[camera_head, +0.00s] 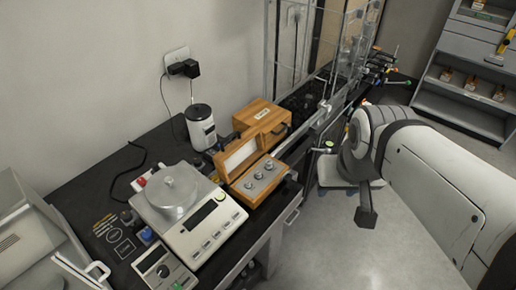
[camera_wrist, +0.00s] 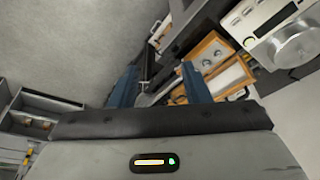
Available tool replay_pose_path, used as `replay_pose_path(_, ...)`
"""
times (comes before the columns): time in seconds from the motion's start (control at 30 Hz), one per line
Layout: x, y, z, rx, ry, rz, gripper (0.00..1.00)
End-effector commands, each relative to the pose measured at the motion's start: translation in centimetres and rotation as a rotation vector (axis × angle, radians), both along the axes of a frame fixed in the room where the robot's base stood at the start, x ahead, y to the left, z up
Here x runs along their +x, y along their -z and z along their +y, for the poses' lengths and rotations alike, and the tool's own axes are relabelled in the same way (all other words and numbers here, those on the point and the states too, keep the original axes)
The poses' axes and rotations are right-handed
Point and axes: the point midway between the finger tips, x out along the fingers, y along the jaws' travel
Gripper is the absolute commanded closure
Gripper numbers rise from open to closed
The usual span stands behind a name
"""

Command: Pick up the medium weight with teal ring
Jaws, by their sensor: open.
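Several small metal weights sit in an open wooden box (camera_head: 250,197) on the dark bench. The middle weight (camera_head: 257,175) stands between two others; no teal ring can be made out at this size. In the wrist view the box (camera_wrist: 193,57) is beyond my fingers, with two weights (camera_wrist: 208,61) showing; the rest are hidden or out of sight. My gripper (camera_wrist: 160,88) is open and empty, its two blue fingers apart. It is well away from the box, and my arm is to the right of the bench in the head view.
A balance (camera_head: 205,228) with a round metal pan stands left of the weight box. A closed wooden case (camera_head: 262,118) and a white cylinder (camera_head: 200,127) stand behind it. A glass-panelled frame (camera_head: 318,45) rises farther along the bench. Floor at right is open.

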Motion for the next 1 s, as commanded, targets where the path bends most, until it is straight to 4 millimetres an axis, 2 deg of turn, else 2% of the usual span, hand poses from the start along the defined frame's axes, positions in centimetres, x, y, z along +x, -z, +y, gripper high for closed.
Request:
replay_pose_path(0.13, 2.2, 1.9, 0.7, -0.001, -0.021, -0.003, 0.57)
replay_pose_path(0.27, 6.7, 5.3, 2.5, -0.002, -0.055, -0.016, 0.57)
replay_pose_path(0.4, 12.7, 10.0, 6.1, -0.001, -0.115, -0.038, 0.57)
replay_pose_path(0.5, 16.5, 13.4, 9.0, 0.002, -0.152, -0.053, 0.57)
replay_pose_path(0.6, 19.4, 16.3, 11.6, 0.006, -0.183, -0.067, 0.57)
replay_pose_path(0.7, 21.4, 18.4, 13.7, 0.01, -0.207, -0.079, 0.57)
replay_pose_path(0.8, 22.5, 19.5, 15.0, 0.014, -0.219, -0.085, 0.57)
replay_pose_path(1.0, 23.6, 21.2, 15.6, 0.014, -0.224, -0.086, 0.57)
